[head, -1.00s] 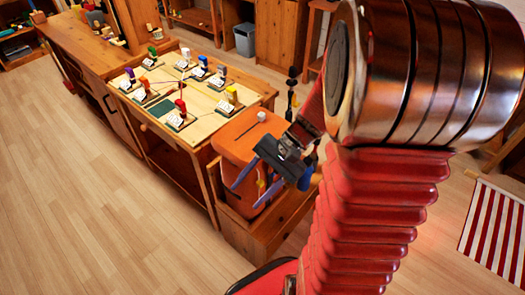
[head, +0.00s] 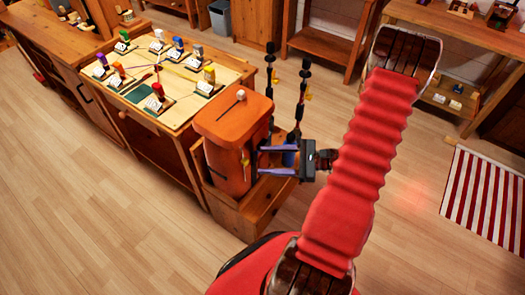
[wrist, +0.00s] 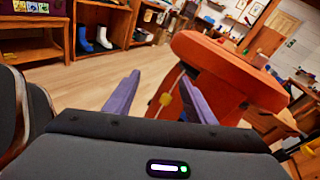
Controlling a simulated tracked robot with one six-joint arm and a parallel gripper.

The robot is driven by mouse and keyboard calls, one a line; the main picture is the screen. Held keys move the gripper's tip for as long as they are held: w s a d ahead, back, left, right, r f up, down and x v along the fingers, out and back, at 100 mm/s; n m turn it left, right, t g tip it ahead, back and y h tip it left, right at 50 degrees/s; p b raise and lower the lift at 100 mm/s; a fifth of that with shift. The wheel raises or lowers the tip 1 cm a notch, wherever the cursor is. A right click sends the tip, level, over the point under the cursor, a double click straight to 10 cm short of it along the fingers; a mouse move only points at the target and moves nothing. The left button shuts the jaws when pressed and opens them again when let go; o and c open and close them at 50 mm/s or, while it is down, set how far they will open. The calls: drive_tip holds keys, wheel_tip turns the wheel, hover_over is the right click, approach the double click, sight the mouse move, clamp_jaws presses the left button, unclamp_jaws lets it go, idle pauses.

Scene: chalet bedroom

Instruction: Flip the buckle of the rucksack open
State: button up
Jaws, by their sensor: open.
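The orange rucksack (head: 225,165) stands upright on a low wooden box, its lid on top. A small yellow piece (head: 245,160) shows on its right side, facing my gripper; it may be the buckle, but it is too small to tell whether it is open. In the wrist view the rucksack (wrist: 220,65) fills the right, with a small yellow patch (wrist: 166,100) between my fingers. My gripper (head: 261,160) is open, its two purple fingers pointing left at the rucksack's side. I see nothing held between them; whether they touch the rucksack I cannot tell.
The low wooden box (head: 222,208) carries the rucksack. Two dark upright poles (head: 299,100) stand just behind my gripper. A wooden table (head: 150,125) with several coloured stamp-like items stands left. Open floor (head: 90,210) lies at the front left. A striped rug (head: 485,205) lies right.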

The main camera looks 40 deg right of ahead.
drive_tip(key=s+d+f+m+t+h, duration=0.3)
drive_tip(key=d+f+m+t+h, duration=0.2)
drive_tip(key=d+f+m, duration=0.3)
drive_tip(key=shift+s+d+f+t+h, duration=0.25)
drive_tip(key=shift+f+t+h, duration=0.05)
drive_tip(key=shift+t+h, duration=0.1)
drive_tip(key=shift+w+a, duration=0.1)
drive_tip(key=shift+w, duration=0.05)
drive_tip(key=x, duration=1.3)
drive_tip(key=shift+w, duration=0.2)
drive_tip(key=shift+a, duration=0.1)
drive_tip(key=shift+c, duration=0.5)
clamp_jaws()
